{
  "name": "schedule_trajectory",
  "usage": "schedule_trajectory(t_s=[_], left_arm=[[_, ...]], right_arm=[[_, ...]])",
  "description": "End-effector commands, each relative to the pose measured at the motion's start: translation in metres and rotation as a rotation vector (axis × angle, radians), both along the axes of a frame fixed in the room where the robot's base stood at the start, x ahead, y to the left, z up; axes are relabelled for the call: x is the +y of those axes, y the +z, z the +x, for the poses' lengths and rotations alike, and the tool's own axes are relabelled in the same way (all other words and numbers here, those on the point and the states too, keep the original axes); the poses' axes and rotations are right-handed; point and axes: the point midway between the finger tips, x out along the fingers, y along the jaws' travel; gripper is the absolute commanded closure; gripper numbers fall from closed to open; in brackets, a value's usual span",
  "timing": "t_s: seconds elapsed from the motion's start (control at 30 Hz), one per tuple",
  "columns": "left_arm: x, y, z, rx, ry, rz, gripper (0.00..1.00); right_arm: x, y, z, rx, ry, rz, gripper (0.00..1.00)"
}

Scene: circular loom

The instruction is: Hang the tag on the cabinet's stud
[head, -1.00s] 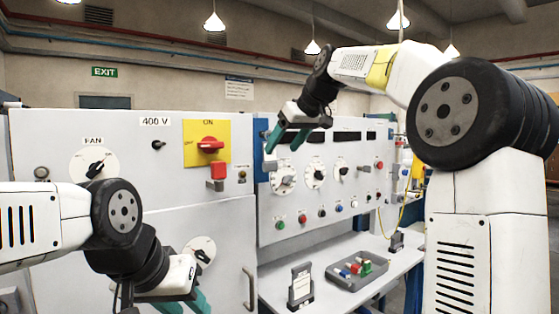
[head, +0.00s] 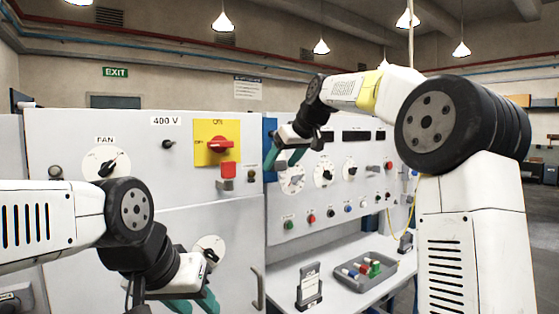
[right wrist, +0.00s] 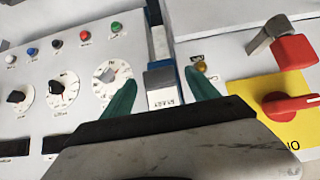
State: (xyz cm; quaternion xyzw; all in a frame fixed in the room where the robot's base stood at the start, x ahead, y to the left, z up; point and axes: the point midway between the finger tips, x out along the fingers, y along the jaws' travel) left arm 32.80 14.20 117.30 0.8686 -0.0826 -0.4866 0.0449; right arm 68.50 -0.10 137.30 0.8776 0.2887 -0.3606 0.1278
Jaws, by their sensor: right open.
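A white card in a dark upright stand (head: 309,286) is on the right-hand bench; I cannot tell if it is the tag. The grey cabinet (head: 75,135) carries a small black knob (head: 168,144) below the 400 V label; I cannot make out which fitting is the stud. My right gripper (head: 280,165) is open before the blue edge of the right panel. In the right wrist view, a small grey labelled piece (right wrist: 162,88) shows between its spread fingers, apparently not gripped. My left gripper (head: 190,303) is low before the cabinet, its fingers apart, the tips partly cut off.
A red switch (head: 221,144) on a yellow plate and a red padlock-like block (head: 228,171) project from the cabinet. A cabinet handle (head: 257,288) stands out lower down. A grey tray (head: 365,282) with coloured pieces lies on the bench (head: 285,270). A yellow cable hangs at the right.

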Motion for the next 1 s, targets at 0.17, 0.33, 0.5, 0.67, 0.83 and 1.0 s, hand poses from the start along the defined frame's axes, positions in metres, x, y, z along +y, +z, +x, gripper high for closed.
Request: schedule_trajectory(t_s=[0.17, 0.33, 0.5, 0.67, 0.83, 1.0], left_arm=[[0.0000, 0.0000, 0.0000, 0.000, 0.000, 0.000, 0.64], [0.0000, 0.0000, 0.0000, 0.000, 0.000, 0.000, 0.64], [0.0000, 0.0000, 0.0000, 0.000, 0.000, 0.000, 0.64], [0.0000, 0.0000, 0.0000, 0.000, 0.000, 0.000, 0.64], [0.0000, 0.0000, 0.0000, 0.000, 0.000, 0.000, 0.64], [0.0000, 0.0000, 0.0000, 0.000, 0.000, 0.000, 0.64]], right_arm=[[0.0000, -0.0001, -0.0001, 0.000, 0.000, 0.000, 0.54], [0.0000, 0.0000, -0.0002, 0.000, 0.000, 0.000, 0.88], [-0.0001, 0.0003, -0.0003, 0.000, 0.000, 0.000, 1.00], [-0.0014, 0.0011, -0.0019, 0.000, 0.000, 0.000, 1.00], [-0.0041, 0.0028, -0.0055, 0.000, 0.000, 0.000, 1.00], [-0.0065, 0.0049, -0.0093, 0.000, 0.001, -0.001, 1.00]])
